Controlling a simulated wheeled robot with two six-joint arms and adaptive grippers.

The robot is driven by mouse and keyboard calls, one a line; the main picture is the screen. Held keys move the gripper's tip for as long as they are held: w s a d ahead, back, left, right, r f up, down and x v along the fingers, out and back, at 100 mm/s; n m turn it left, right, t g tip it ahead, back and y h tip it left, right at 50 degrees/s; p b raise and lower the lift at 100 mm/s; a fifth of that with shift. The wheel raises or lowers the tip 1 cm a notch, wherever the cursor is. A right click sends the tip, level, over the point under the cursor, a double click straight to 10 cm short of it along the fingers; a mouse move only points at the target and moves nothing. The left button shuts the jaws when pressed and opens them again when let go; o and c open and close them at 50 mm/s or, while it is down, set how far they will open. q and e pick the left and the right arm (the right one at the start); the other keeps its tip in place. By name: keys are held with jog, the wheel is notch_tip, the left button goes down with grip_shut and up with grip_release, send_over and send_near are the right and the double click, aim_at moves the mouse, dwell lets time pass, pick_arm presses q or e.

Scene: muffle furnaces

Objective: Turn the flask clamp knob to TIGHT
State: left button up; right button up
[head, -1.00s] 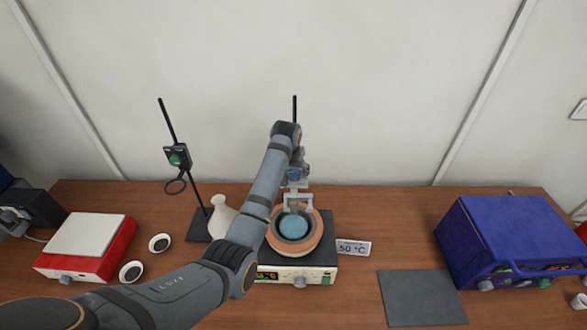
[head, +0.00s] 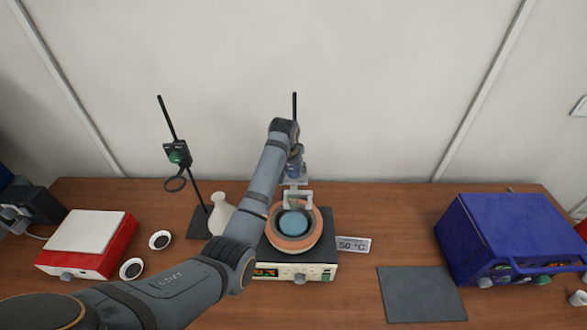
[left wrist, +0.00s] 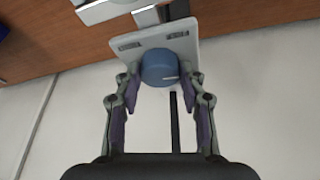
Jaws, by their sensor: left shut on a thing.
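The blue flask clamp knob (left wrist: 158,68) is on a pale plate (left wrist: 152,42) in the left wrist view. A white pointer line on its face points to the right. Two small labels on the plate are too small to read. My left gripper (left wrist: 161,80) is shut on the knob, one finger on each side. In the head view my left gripper (head: 294,166) is at the clamp on the black rod (head: 295,105), above the heating bath (head: 305,242), and partly hides the knob. My right gripper is in neither view.
The bath sits on a hotplate (head: 318,271), with a 50 °C sign (head: 353,245) at its right. A white flask (head: 220,213) and a second stand (head: 185,170) are on the left. A grey mat (head: 420,296) and a blue device (head: 512,238) are on the right.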

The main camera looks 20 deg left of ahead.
pick_arm(q)
jog(key=m, duration=0.2)
jog(key=m+h, duration=0.1)
jog(key=m, duration=0.1)
jog(key=m+h, duration=0.1)
jog(key=m, duration=0.1)
jog(key=shift+w+a+m, duration=0.1)
jog(key=shift+a+m, duration=0.15)
jog(key=shift+m, duration=0.05)
jog(key=m, duration=0.1)
jog(key=m+g+h, duration=0.1)
jog(key=m, duration=0.1)
jog(key=shift+w+a+m+h+b, duration=0.1)
jog(key=shift+a+m+h+b, duration=0.05)
jog(key=shift+m+h+b, duration=0.2)
jog(key=m+b, duration=0.1)
jog(key=m+g+b, duration=0.1)
jog(key=shift+w+f+m+h, duration=0.1)
jog(key=shift+f+m+h, duration=0.05)
jog(key=shift+m+h, duration=0.15)
jog(key=m+g+b, duration=0.1)
jog(key=m+b, duration=0.2)
jog(key=shift+w+g, duration=0.1)
jog(key=shift+g, duration=0.2)
jog(key=shift+r+m+g+b, duration=0.2)
jog(key=shift+m+g+b, duration=0.2)
jog(key=shift+m+b, duration=1.05)
jog(key=o, duration=1.1)
jog(key=shift+o, duration=0.2)
